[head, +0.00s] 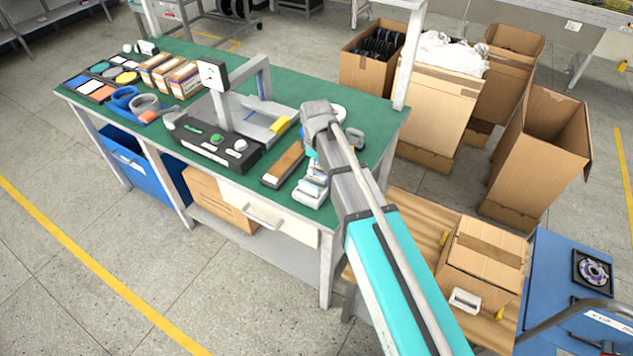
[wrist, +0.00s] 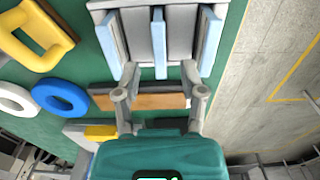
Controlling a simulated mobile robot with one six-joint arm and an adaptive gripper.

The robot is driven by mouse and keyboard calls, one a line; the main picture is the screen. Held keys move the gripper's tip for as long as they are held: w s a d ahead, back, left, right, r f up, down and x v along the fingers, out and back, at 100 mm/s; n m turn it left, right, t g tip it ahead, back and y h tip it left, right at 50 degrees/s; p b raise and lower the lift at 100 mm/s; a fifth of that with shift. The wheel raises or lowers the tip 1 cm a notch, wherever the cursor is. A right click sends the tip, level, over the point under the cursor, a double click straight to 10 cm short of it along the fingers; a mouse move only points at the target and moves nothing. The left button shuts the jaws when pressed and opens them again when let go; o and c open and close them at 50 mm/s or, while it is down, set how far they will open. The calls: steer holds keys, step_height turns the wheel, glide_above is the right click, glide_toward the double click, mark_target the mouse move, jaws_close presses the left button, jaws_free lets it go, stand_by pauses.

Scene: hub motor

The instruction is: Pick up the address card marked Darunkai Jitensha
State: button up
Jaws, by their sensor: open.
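A grey rack (wrist: 180,15) with light blue upright pieces (wrist: 158,42) stands at the top of the wrist view, near the bench edge. In the head view a pale stacked holder (head: 312,187) beside my arm is probably the same thing. No lettering is readable, so I cannot tell which piece, if any, is the Darunkai Jitensha card. My gripper (wrist: 160,75) is open and empty, its two fingers apart and pointing at the rack's lower side. In the head view my arm hides the gripper's fingers.
A wood-topped block (wrist: 150,102) lies on the green bench (head: 175,47) below the fingers. A scale-like device (head: 210,145) stands left of my arm. Cardboard boxes (head: 545,150) stand right.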

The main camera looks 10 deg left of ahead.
mark_target(317, 174)
steer(key=shift+f, duration=0.1)
steer(key=shift+f+b, duration=2.55)
steer(key=shift+b, duration=0.05)
jaws_close()
